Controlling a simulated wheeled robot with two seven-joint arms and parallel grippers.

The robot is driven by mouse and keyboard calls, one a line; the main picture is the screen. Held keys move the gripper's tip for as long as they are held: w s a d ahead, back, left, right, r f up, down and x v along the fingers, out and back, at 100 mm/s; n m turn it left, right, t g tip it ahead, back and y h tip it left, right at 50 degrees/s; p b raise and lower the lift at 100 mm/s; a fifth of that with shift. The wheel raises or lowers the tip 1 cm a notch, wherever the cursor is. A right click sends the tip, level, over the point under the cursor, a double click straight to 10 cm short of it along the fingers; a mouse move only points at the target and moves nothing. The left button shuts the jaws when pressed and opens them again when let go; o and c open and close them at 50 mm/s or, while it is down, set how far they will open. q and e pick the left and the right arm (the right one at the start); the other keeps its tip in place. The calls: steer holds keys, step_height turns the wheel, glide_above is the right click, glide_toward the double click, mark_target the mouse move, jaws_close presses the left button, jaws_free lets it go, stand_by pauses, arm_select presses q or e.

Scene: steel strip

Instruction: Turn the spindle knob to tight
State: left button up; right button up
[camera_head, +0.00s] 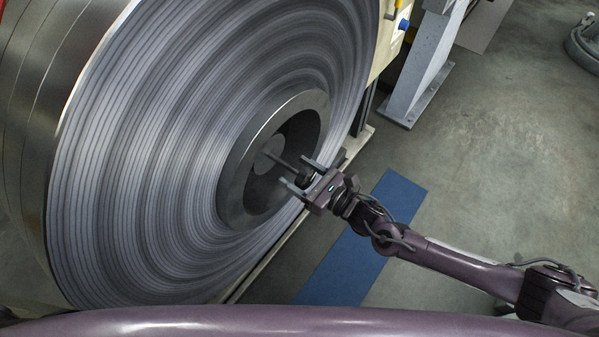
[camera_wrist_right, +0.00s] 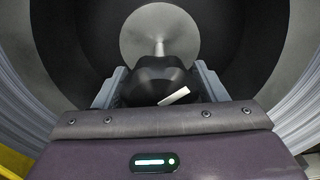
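The spindle knob (camera_wrist_right: 156,80) is black and lobed, with a white pointer mark tilted up to the right, in the right wrist view. It sits on a thin shaft from a round grey disc inside the coil's bore. In the head view the knob (camera_head: 303,181) is small and dark between the fingers of my right gripper (camera_head: 303,175). In the right wrist view the two grey fingers of my right gripper (camera_wrist_right: 160,82) stand on both sides of the knob, very near its edges; whether both press on it I cannot tell. My left gripper is not in view.
The large steel strip coil (camera_head: 150,140) fills the left, with a dark ring (camera_head: 237,180) around its bore. A blue floor mat (camera_head: 345,265) lies below my right arm. A grey post (camera_head: 425,65) stands at the top.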

steer(key=c, duration=0.7)
steer(key=shift+o, duration=0.2)
